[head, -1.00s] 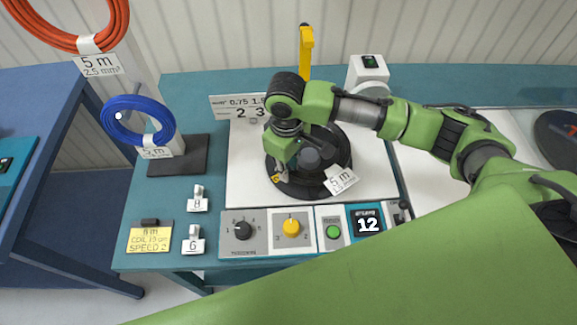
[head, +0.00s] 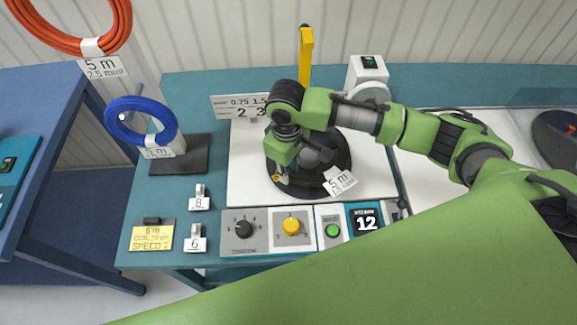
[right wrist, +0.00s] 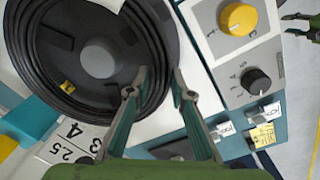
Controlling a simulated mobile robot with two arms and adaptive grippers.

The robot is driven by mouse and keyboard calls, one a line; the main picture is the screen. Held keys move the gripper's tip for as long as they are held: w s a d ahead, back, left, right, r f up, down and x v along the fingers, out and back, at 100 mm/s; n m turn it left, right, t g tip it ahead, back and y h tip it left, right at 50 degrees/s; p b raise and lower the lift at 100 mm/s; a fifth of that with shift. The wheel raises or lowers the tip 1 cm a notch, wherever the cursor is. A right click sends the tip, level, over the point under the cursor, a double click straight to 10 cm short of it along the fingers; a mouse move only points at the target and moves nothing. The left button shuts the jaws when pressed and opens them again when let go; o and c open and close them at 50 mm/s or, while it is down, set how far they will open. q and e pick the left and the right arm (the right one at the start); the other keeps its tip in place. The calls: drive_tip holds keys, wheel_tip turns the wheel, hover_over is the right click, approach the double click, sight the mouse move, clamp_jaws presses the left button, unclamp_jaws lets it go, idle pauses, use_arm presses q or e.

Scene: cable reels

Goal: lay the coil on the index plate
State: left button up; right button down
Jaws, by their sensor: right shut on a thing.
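The black cable coil (head: 346,160) lies nearly flat around a grey hub, with a white "5 m" tag (head: 340,182) at its front right. The coil also shows large in the right wrist view (right wrist: 32,92). The dark round plate (right wrist: 62,42) shows inside its ring, with a small yellow mark. My right gripper (head: 280,177) is at the coil's left front side, one finger inside the ring and one outside, shut on the coil strand (right wrist: 158,92). I cannot tell whether the coil fully touches the plate. My left gripper (right wrist: 299,25) shows only at the wrist view's edge, fingers apart.
A yellow post (head: 305,52) rises behind. Blue (head: 112,122) and orange (head: 122,20) coils hang at left. My right arm covers the right side.

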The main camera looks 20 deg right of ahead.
drive_tip(key=shift+f, duration=0.25)
idle(0.3)
drive_tip(key=shift+f, duration=0.5)
drive_tip(key=shift+p, duration=0.6)
drive_tip(key=shift+f, duration=0.2)
